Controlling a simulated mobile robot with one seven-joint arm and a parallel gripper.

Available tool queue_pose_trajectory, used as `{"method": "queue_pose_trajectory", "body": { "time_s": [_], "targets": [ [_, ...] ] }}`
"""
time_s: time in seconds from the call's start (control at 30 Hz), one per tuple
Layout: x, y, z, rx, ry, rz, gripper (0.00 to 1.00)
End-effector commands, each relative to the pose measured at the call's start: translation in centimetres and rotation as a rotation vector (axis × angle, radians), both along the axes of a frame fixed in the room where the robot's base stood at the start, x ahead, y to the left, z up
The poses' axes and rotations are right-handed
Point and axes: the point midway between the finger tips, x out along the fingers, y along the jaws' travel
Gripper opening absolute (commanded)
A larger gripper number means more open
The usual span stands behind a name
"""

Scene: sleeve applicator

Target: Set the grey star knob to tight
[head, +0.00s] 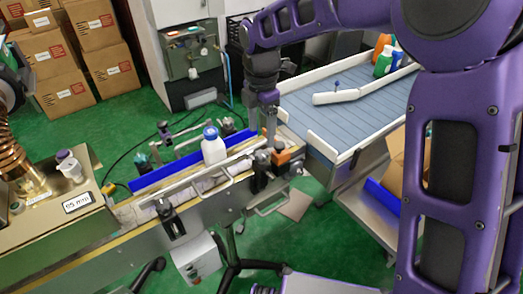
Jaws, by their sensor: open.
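My gripper (269,128) points down over the right end of the conveyor, just above a cluster of small fittings. Its fingers are open and look empty. A grey knob-like part (262,157) sits in that cluster, just below and left of the fingertips, beside an orange block (284,156). It looks like the grey star knob, but it is too small to make out its lobes or setting. I cannot tell whether the fingers touch anything there.
A white bottle with a blue cap (213,148) stands upright on the conveyor (95,243), left of my gripper, between a blue guide (165,176) and a metal rail. A grey control box (190,62) stands behind.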

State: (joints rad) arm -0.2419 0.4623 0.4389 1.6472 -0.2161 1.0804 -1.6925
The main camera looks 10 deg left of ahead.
Motion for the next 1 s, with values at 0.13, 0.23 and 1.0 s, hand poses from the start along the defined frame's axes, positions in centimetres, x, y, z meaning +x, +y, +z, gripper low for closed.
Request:
{"method": "queue_pose_trajectory", "body": {
  "time_s": [0.13, 0.23, 1.0],
  "targets": [
    [-0.1, 0.0, -3.3, -0.002, 0.004, 0.001, 0.75],
    [-0.1, 0.0, -4.9, -0.001, 0.003, 0.002, 0.75],
    [0.0, 0.0, -7.0, 0.000, 0.000, 0.000, 0.34]
  ]
}}
